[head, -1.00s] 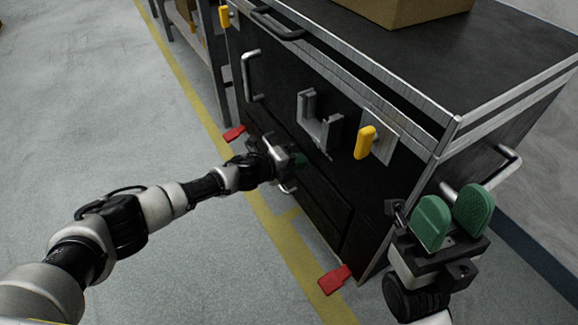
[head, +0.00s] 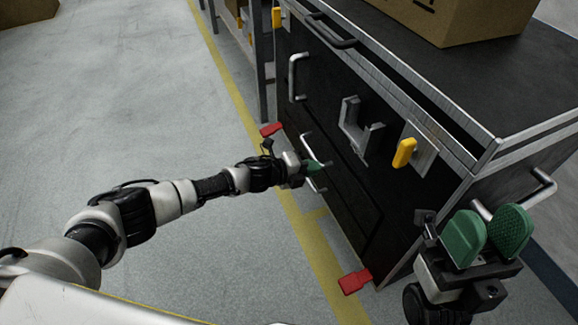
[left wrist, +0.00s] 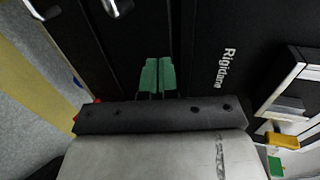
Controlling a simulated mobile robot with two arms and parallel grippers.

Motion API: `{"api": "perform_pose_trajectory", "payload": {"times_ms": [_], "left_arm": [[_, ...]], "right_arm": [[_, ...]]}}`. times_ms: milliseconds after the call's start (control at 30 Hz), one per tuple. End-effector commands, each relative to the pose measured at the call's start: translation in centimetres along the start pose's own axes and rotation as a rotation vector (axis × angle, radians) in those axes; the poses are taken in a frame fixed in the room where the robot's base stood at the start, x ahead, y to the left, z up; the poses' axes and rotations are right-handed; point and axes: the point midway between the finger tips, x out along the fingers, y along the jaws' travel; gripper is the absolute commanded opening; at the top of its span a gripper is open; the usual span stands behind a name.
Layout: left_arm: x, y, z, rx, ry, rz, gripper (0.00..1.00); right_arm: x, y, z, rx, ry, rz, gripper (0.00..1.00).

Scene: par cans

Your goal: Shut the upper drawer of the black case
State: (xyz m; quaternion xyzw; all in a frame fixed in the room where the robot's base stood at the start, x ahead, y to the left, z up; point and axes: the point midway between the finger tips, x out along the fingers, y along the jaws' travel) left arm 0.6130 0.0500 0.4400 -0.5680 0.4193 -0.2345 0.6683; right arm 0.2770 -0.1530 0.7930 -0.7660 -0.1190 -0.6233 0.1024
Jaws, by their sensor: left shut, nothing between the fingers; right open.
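The black case (head: 400,210) stands at the right of the head view, with drawers low in its front. The upper drawer's handle (head: 307,143) shows just above my left gripper (head: 316,167), and a lower handle (head: 319,187) just below it. My left gripper is shut and empty, its green fingertips at the drawer front. In the left wrist view its fingers (left wrist: 157,77) are together before the black front. I cannot tell whether the upper drawer is fully flush. My right gripper (head: 487,234) is open and empty beside the case's near corner.
A cardboard box (head: 450,22) sits on the case top. A grey bracket (head: 358,130) and a yellow latch (head: 404,153) stick out from the front. Red pedals (head: 355,281) jut out at floor level.

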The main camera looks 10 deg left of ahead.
Motion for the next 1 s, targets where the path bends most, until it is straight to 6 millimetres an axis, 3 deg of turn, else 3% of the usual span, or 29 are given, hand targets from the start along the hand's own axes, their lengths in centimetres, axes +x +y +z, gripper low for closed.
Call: {"api": "perform_pose_trajectory", "payload": {"times_ms": [100,500,867,1000], "left_arm": [[-2.3,-0.4,-0.1,-0.001,0.002,0.001,0.00],[-6.1,-0.1,-0.1,0.000,0.002,0.001,0.00],[-6.9,0.0,-0.1,0.000,0.004,-0.001,0.00],[-6.1,-0.7,-2.5,-0.054,0.033,-0.044,0.00]], "right_arm": [[1.1,0.3,2.0,-0.012,-0.168,0.002,0.44],[-0.4,1.0,6.9,-0.034,-0.564,0.011,0.44],[-1.1,1.2,7.9,-0.039,-0.649,0.014,0.44],[-1.1,1.2,7.9,-0.038,-0.648,0.014,0.44]]}}
